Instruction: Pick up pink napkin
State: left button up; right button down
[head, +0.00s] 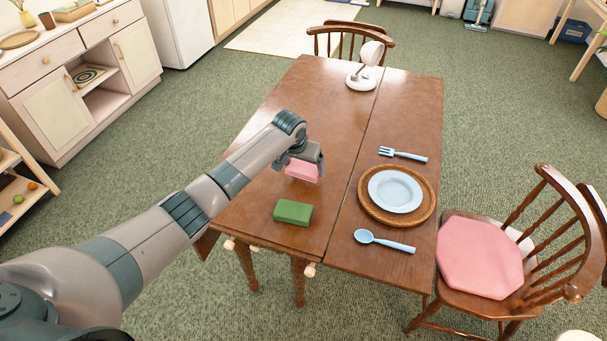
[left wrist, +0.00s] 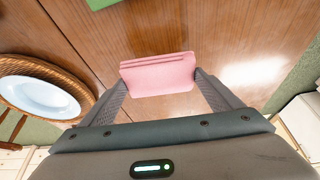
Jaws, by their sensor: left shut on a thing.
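The pink napkin (head: 302,170) is a small folded rectangle at my left gripper (head: 303,163), over the left part of the wooden table (head: 330,110). In the left wrist view the pink napkin (left wrist: 158,75) spans the space between the two fingers of my left gripper (left wrist: 158,78), which touch its ends. The gripper is shut on it. I cannot tell how far the napkin is above the table. My right gripper is in neither view.
A green folded block (head: 293,212) lies on the table nearer me. To the right are a blue plate (head: 395,191) on a woven mat (head: 430,203), a fork (head: 403,155) and a spoon (head: 384,241). Chairs flank the table.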

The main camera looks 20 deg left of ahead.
pick_arm(q)
jog(key=d+r+b, duration=0.1)
jog(key=d+r, duration=0.2)
jog(key=d, duration=0.3)
jog(key=w+d+r+b, duration=0.1)
jog(key=d+r+b, duration=0.1)
jog(key=d, duration=0.3)
jog(key=shift+w+d+r, duration=0.15)
jog(key=shift+d+r, duration=0.2)
jog(key=shift+r, duration=0.5)
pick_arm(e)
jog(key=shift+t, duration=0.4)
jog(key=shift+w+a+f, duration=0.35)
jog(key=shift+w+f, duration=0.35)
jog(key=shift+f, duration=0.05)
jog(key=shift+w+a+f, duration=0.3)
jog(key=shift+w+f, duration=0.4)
